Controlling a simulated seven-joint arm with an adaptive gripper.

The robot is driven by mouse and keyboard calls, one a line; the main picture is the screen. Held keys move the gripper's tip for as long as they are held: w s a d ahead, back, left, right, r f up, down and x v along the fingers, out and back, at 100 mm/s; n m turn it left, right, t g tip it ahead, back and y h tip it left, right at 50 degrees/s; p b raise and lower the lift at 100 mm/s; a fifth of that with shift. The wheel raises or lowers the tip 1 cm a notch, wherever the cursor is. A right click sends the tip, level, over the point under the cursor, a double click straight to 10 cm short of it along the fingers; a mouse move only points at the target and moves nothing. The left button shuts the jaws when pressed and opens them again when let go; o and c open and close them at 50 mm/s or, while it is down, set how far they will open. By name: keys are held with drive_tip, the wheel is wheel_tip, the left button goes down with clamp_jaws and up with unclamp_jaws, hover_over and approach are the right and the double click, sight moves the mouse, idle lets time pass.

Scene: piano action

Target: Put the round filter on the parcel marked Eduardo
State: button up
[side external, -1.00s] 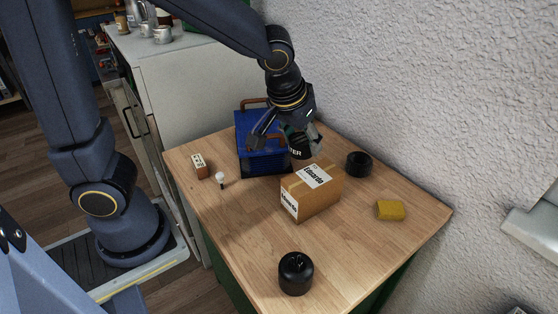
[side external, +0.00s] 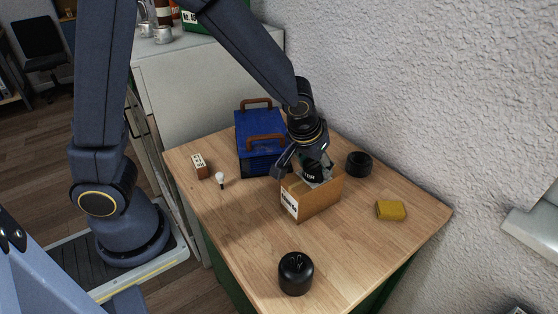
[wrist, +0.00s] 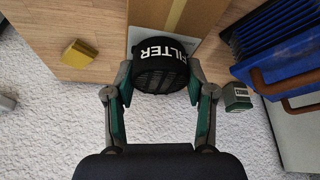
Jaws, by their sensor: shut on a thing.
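The round filter (side external: 309,172) is black with white FILTER lettering. My gripper (side external: 309,168) is shut on it, with a finger on each side of the filter (wrist: 160,68) in the wrist view. It is low over the top of the brown cardboard parcel (side external: 322,202). I cannot tell whether the filter touches the parcel. The parcel's top label, which read Eduardo earlier, is now mostly hidden by my gripper and the filter. A white label shows on its left side. The parcel (wrist: 178,14) also shows behind the filter in the wrist view.
A blue toolbox (side external: 254,146) with brown handles stands close behind the parcel. A black ring-like object (side external: 359,164) and a yellow sponge (side external: 391,210) lie to the right. A black canister (side external: 296,273) stands in front. A small box (side external: 200,166) and bulb (side external: 220,179) lie left.

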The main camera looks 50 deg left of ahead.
drive_tip(key=o, duration=1.1)
drive_tip(key=shift+r, duration=0.3)
drive_tip(key=a+v, duration=0.1)
drive_tip(key=v, duration=1.1)
drive_tip(key=shift+s+a+r+m+t+h, duration=0.2)
drive_tip(key=shift+s+a+r+m, duration=0.55)
drive_tip(key=shift+s, duration=1.65)
drive_tip(key=shift+s+a+r+m+t+h, duration=0.4)
drive_tip(key=shift+s+a, duration=0.75)
drive_tip(key=shift+s, duration=1.3)
drive_tip(key=shift+s+a+r+m, duration=0.35)
drive_tip(key=shift+s+a+r, duration=0.5)
drive_tip(key=shift+s, duration=1.55)
drive_tip(key=shift+a+f, duration=0.1)
drive_tip(key=shift+f, duration=0.05)
